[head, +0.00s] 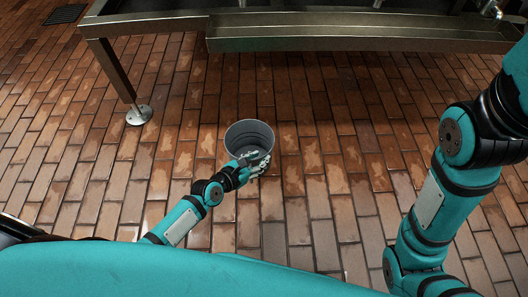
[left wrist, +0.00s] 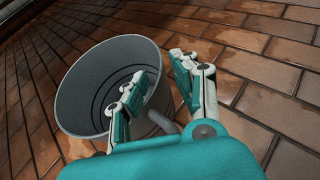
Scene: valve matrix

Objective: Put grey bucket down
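The grey bucket (head: 249,134) stands upright on the brick floor, as far as I can tell, and looks empty inside. My left gripper (head: 256,163) is at the near right side of its rim. In the left wrist view the bucket (left wrist: 82,85) fills the left half. There my left gripper (left wrist: 165,78) has its fingers spread, one over the bucket's opening and one outside, with the rim between them. A gap shows between the fingers and the bucket wall. My right arm shows at the right of the head view, but its gripper is out of the picture.
A metal table or trough (head: 300,32) runs along the top of the head view. Its leg (head: 112,72) stands on a round foot (head: 139,115) left of the bucket. A floor grate (head: 64,14) lies at the upper left. The brick floor (head: 330,150) right of the bucket is clear.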

